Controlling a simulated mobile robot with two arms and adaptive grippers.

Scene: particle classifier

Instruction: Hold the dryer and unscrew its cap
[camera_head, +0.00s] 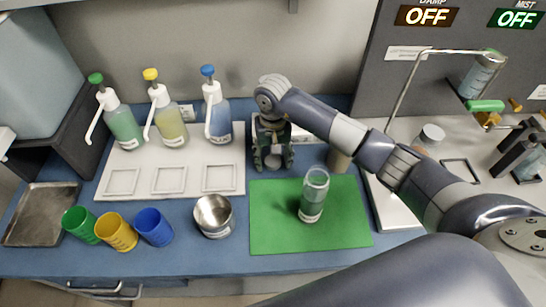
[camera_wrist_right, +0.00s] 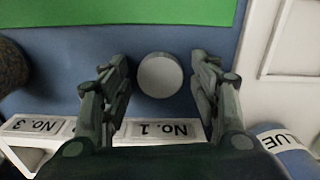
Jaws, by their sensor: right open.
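A clear cylinder with dark green contents and a white label, apparently the dryer (camera_head: 312,203), stands upright on the green mat (camera_head: 265,235). Its top looks open, with no cap on it. A round pale grey disc, apparently the cap (camera_wrist_right: 160,76), lies on the blue counter beyond the mat. My right gripper (camera_head: 272,165) points down over the disc, left of and behind the cylinder. In the right wrist view, its fingers (camera_wrist_right: 161,85) are open on either side of the disc, with gaps between. My left gripper is in neither view.
Pump bottles stand at the back left on a white tray (camera_head: 100,190). Green, yellow (camera_head: 116,232) and blue cups and a metal bowl (camera_head: 213,214) stand in front. My right arm crosses above the mat's right back side. A brown cylinder (camera_head: 339,160) stands behind it.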

